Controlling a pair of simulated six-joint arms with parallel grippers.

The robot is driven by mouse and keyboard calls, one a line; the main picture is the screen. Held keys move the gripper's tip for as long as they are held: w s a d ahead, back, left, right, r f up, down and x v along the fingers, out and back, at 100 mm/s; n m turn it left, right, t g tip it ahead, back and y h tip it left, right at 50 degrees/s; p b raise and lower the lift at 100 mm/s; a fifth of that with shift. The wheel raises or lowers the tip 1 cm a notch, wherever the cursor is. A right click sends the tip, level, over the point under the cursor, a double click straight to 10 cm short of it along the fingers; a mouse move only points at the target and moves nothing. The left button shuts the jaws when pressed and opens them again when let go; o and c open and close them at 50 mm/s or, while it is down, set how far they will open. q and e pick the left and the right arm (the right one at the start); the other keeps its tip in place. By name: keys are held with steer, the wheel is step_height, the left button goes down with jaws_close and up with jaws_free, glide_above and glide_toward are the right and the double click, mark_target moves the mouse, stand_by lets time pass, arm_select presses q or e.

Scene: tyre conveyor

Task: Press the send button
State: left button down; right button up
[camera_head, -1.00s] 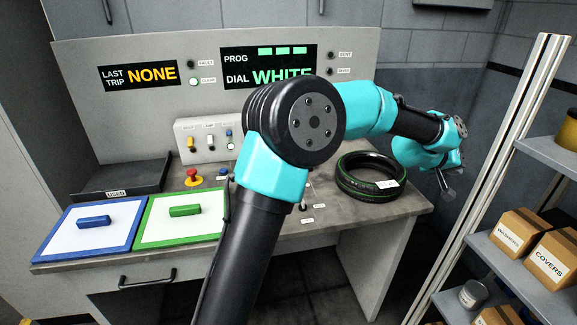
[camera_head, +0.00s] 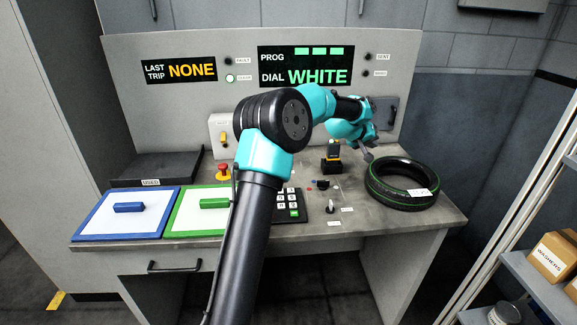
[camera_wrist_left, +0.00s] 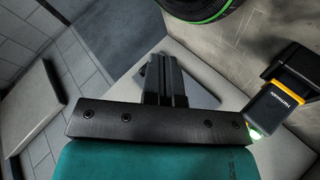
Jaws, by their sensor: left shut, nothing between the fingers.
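No button that I can read as "send" shows. A black keypad (camera_head: 284,207) with white keys and a green key (camera_head: 294,212) lies on the bench, partly hidden behind my arm; the green key's lettering is too small to read. My left gripper (camera_head: 368,156) is above the bench, right of the keypad and just behind the tyre (camera_head: 402,184). In the left wrist view the left gripper (camera_wrist_left: 160,62) has its fingers together, with nothing between them. My right gripper is not in view.
A black device with a yellow band (camera_head: 332,156) stands beside my left gripper and also shows in the left wrist view (camera_wrist_left: 285,108). A red stop knob (camera_head: 223,170), a blue-framed panel (camera_head: 100,222) and a green-framed panel (camera_head: 180,225) are left. Shelves (camera_head: 500,270) stand right.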

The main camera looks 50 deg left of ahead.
arm_select(q)
steer(key=shift+n+g+y, duration=0.3)
steer(key=shift+n+y, duration=0.5)
steer(key=shift+y, duration=0.1)
steer(key=s+a, duration=0.1)
steer(key=a, duration=0.4)
steer(key=s+a+f, duration=0.1)
steer(key=a, duration=0.4)
steer(key=s+a+f, duration=0.1)
steer(key=s+a, duration=0.1)
steer(key=a, duration=0.3)
steer(key=shift+s+a+f, duration=0.1)
steer(key=shift+a+f, duration=0.05)
steer(key=shift+a, duration=0.05)
steer(key=s+a+f+y, duration=0.1)
steer(key=s+a, duration=0.3)
steer(key=a, duration=0.3)
steer(key=s+a+f+n+g, duration=0.1)
steer(key=s+a, duration=0.3)
steer(key=a, duration=0.4)
steer(key=shift+s+a+f+y, duration=0.15)
steer(key=shift+a+f+y, duration=0.15)
steer(key=shift+f+y, duration=0.1)
steer(key=shift+f, duration=4.35)
steer(key=shift+f, duration=0.1)
steer(key=shift+f, duration=0.3)
